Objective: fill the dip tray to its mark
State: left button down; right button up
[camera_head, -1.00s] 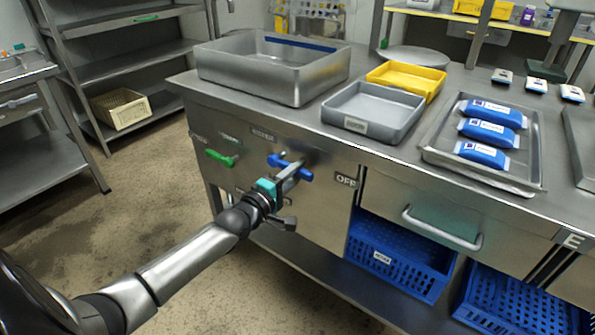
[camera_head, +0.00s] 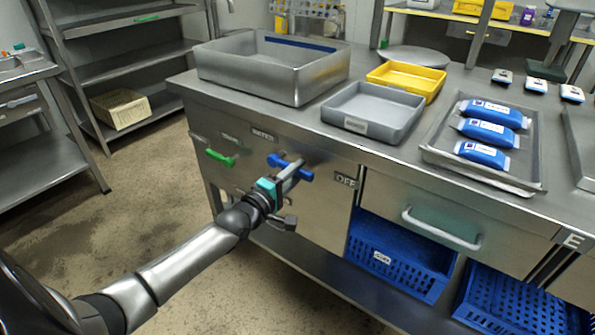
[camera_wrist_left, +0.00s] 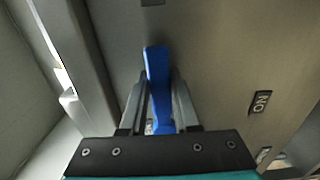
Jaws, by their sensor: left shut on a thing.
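The dip tray appears to be the deep steel basin (camera_head: 320,88) at the back left of the counter, with a blue band (camera_head: 300,44) on its inner far wall. I cannot tell any water level in it. Below it, on the front panel, is a blue valve handle (camera_head: 304,175). My left gripper (camera_head: 291,172) is shut on this handle. In the left wrist view, the blue handle (camera_wrist_left: 158,85) stands between the fingers (camera_wrist_left: 160,105), with an ON label (camera_wrist_left: 260,102) to the right. My right gripper is not in view.
A green handle (camera_head: 220,158) is left of the blue one, and an OFF label (camera_head: 345,181) is right. A grey tray (camera_head: 400,128), a yellow tray (camera_head: 432,86) and a metal tray (camera_head: 436,158) with blue packs stand on the counter. Blue crates (camera_head: 400,262) sit below.

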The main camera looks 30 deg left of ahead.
pick_arm(q)
jog(key=shift+f, duration=0.1)
dwell(0.3)
jog(key=f+m, duration=0.1)
jog(key=m, duration=0.2)
jog(key=a+f+m, duration=0.1)
jog(key=f+m, duration=0.1)
jog(key=m, duration=0.1)
jog(key=a+f+m, duration=0.1)
jog(key=f+m, duration=0.1)
jog(key=shift+m+b, duration=0.4)
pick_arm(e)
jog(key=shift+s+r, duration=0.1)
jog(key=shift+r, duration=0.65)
pick_arm(q)
jog(key=shift+w, duration=0.1)
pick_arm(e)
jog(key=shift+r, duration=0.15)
pick_arm(q)
jog(key=c, duration=0.6)
grip_release()
jog(key=shift+c, duration=0.2)
